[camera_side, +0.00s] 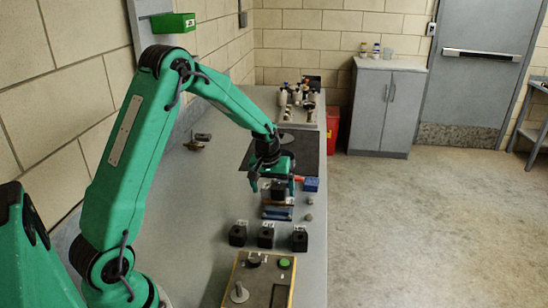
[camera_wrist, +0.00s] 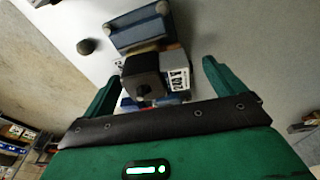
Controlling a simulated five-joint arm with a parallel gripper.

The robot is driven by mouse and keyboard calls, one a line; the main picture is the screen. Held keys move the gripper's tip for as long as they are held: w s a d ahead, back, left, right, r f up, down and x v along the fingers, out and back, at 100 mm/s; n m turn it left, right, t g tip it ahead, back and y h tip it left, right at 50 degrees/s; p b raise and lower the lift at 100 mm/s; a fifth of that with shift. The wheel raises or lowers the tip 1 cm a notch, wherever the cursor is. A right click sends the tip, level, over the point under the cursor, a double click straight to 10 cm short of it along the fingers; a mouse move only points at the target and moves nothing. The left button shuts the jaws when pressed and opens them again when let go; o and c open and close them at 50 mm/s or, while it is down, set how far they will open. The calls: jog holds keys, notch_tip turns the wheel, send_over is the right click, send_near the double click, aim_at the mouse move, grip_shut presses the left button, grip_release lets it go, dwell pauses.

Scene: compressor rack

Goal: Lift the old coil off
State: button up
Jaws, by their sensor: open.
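The old coil, a black block with a white printed label, sits on a small valve assembly on the bench. In the wrist view the coil (camera_wrist: 143,73) lies between my two green fingers, with visible room on both sides. In the side view the coil (camera_side: 278,192) is at the fingertips, partly covered by them. My gripper (camera_side: 274,188) is open over it; it also shows in the wrist view (camera_wrist: 157,65). The valve assembly (camera_side: 277,211) beneath has blue and grey parts, and a blue-grey block (camera_wrist: 140,28) shows in the wrist view.
Three black blocks with white tags (camera_side: 266,236) stand in a row nearer the camera. A panel with a green button (camera_side: 284,263) is in front of them. A blue box (camera_side: 311,184) and small grey knobs (camera_side: 309,217) are close on the right. The bench's left side is mostly clear.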

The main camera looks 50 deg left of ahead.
aim_at(273, 185)
dwell(0.4)
jog(key=c, duration=1.2)
jog(key=shift+r, duration=0.1)
jog(key=shift+r, duration=4.95)
